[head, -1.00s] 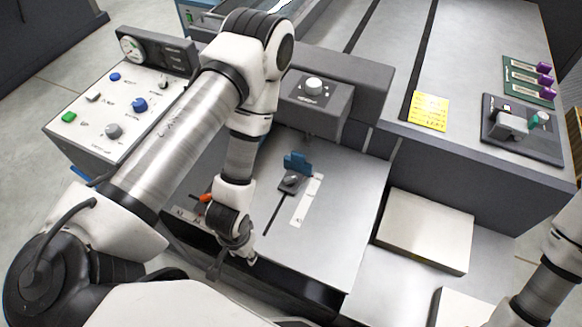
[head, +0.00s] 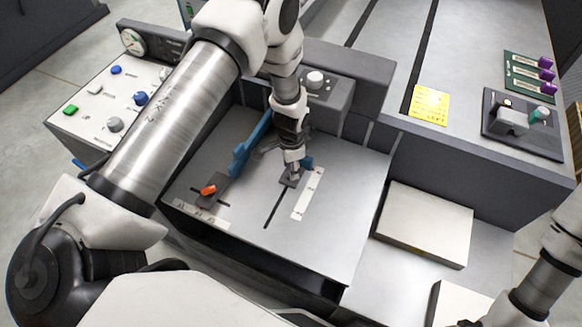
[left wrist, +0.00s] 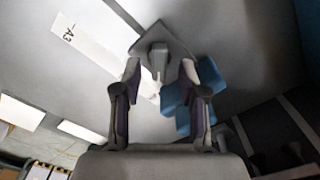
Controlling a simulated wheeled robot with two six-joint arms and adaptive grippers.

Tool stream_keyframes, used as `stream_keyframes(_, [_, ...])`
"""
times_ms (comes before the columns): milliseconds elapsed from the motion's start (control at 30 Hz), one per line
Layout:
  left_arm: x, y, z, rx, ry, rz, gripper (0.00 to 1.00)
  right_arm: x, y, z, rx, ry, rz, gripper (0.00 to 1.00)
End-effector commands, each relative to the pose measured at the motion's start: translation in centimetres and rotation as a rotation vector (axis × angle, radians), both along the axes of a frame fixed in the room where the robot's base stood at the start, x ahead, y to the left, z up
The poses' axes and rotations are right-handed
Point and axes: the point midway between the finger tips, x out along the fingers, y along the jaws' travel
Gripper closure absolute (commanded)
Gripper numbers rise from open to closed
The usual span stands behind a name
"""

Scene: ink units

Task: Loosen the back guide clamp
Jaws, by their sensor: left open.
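The back guide clamp, a small dark block (head: 287,183) with a grey lever, sits at the slot in the grey feed table (head: 335,205). A blue guide piece (head: 308,161) is just behind it. My left gripper (head: 292,172) points down over the clamp and hides much of it. In the left wrist view the open fingers (left wrist: 160,85) stand on either side of the clamp's upright grey lever (left wrist: 158,62); contact is not clear. The blue guide (left wrist: 207,90) shows behind the right finger. My right arm shows at the right edge, without its gripper.
A long blue guide (head: 249,145) and a block with an orange lever (head: 208,190) are left of my gripper. A white scale strip (head: 308,193) lies right of the clamp. A housing with a knob (head: 315,82) stands behind. The table's front right is clear.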

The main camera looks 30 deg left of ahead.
Motion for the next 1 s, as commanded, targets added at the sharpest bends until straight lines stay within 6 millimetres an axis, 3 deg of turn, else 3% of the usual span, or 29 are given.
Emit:
stream_keyframes(133, [-0.05,-0.01,-1.34,0.000,0.001,0.000,0.58,-0.01,0.00,0.24,0.000,0.000,0.000,0.58])
stream_keyframes(333, [-0.02,-0.01,-1.48,0.000,0.000,0.001,0.58,-0.01,0.00,0.19,0.000,0.000,0.000,0.58])
stream_keyframes(367, [-0.02,-0.01,-1.48,0.000,0.000,0.001,0.62,-0.01,0.00,0.19,0.000,0.000,0.000,0.58])
stream_keyframes(467, [-0.03,0.00,-1.48,0.000,0.000,0.001,0.97,-0.01,0.00,0.19,0.000,0.000,0.000,0.58])
stream_keyframes(500, [-0.04,-0.01,-1.48,0.000,0.000,0.001,1.00,-0.01,0.00,0.19,0.000,0.000,0.000,0.58])
stream_keyframes(1000, [-0.05,0.00,-1.51,0.000,0.000,0.057,1.00,-0.01,0.00,0.03,0.000,0.000,0.000,0.58])
